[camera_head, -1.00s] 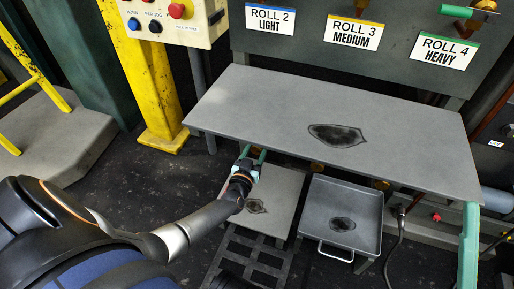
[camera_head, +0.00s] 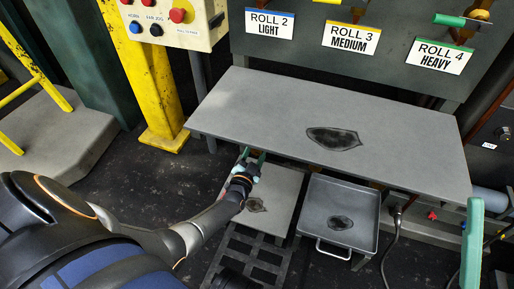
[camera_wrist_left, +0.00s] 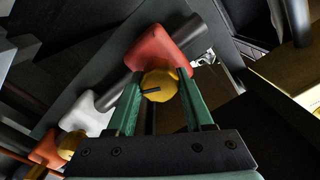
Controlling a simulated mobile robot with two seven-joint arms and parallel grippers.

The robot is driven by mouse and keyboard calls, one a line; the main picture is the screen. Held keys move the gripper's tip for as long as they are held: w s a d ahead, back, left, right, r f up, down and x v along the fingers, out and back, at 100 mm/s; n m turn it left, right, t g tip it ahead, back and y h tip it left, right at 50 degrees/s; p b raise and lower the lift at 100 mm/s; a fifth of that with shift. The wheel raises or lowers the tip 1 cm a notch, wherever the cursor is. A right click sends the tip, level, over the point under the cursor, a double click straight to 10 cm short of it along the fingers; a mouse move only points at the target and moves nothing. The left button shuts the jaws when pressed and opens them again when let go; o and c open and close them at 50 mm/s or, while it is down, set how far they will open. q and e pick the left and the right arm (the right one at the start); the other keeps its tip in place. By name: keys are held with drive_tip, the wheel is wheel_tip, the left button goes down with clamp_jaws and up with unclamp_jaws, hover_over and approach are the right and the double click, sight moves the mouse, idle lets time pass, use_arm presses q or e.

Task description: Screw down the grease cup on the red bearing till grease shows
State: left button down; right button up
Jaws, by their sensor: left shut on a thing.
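In the left wrist view, the red bearing (camera_wrist_left: 155,45) sits on a grey bar, with a small brass grease cup (camera_wrist_left: 158,82) bearing a dark mark. My left gripper (camera_wrist_left: 159,72) has its green fingers on either side of the cup and is shut on it. In the head view, this gripper (camera_head: 252,156) reaches under the front edge of the grey table, which hides the bearing. I cannot tell whether grease shows. A pale green piece, possibly my right gripper (camera_head: 471,240), stands at the right; its jaws cannot be made out.
A white bearing (camera_wrist_left: 92,116) and another red-orange bearing (camera_wrist_left: 45,149) are farther along in the wrist view. The grey table (camera_head: 250,105) overhangs the work. Below are a flat plate (camera_head: 282,188) and a handled tray (camera_head: 372,238). A yellow post (camera_head: 150,90) stands left.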

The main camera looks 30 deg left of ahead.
use_arm(q)
drive_tip(key=shift+m, duration=0.5)
drive_tip(key=shift+c, duration=1.4)
unclamp_jaws()
drive_tip(key=shift+s+d+p, duration=0.15)
drive_tip(key=shift+s+p, duration=0.3)
drive_tip(key=shift+s, duration=0.1)
drive_tip(key=p+v, duration=0.4)
drive_tip(key=v, duration=0.7)
drive_tip(key=shift+s, duration=0.25)
